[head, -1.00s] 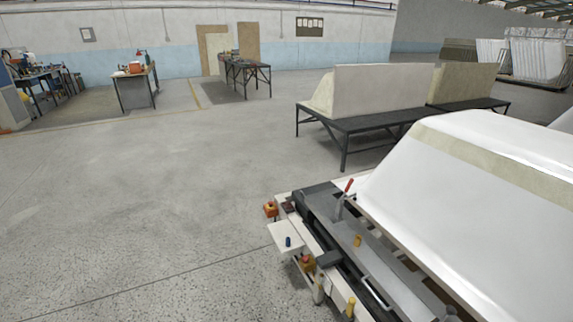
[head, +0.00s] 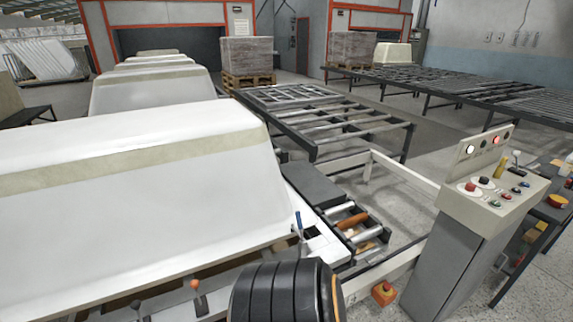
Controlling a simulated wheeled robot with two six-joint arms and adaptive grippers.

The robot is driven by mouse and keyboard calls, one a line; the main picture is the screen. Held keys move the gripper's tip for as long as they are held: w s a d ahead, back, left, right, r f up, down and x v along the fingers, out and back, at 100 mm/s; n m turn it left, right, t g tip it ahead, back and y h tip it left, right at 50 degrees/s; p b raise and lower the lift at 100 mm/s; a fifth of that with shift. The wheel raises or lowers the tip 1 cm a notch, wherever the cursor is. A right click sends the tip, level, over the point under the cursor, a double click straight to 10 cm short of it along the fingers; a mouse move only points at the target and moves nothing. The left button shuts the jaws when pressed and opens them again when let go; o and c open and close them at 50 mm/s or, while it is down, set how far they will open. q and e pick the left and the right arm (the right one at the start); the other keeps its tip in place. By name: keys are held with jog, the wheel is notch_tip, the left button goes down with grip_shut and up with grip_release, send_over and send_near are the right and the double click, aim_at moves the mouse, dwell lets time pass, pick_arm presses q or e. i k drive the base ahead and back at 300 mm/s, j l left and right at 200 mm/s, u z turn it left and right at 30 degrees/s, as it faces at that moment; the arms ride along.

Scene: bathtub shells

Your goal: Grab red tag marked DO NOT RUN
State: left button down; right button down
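I make out no red tag marked DO NOT RUN in the head view. Neither of my grippers is in view. A black ribbed rounded part with an orange edge at the bottom middle hides some of the machine's front; I cannot tell whether it is mine.
A large white tub shell (head: 130,190) fills the left. A roller conveyor (head: 350,222) lies between shell and console. An orange-boxed button (head: 384,292) sits low by the console. A side table (head: 548,212) stands at the right edge. Frame tables (head: 325,120) and wrapped pallets (head: 247,57) stand behind.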

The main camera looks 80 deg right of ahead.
aim_at(519, 260)
jog(key=z, duration=4.65)
jog(key=u, duration=0.5)
jog(key=i+l+u, duration=0.2)
jog(key=u, duration=0.3)
jog(key=i+l+u, duration=0.15)
jog(key=l+u, duration=0.9)
jog(key=l, duration=0.75)
jog(key=l+u, duration=0.15)
jog(key=l, duration=0.7)
jog(key=l+u, duration=0.1)
jog(key=l, duration=0.75)
jog(key=l+u, duration=0.15)
jog(key=l, duration=0.65)
jog(key=k+l+u, duration=0.1)
jog(key=l, duration=0.75)
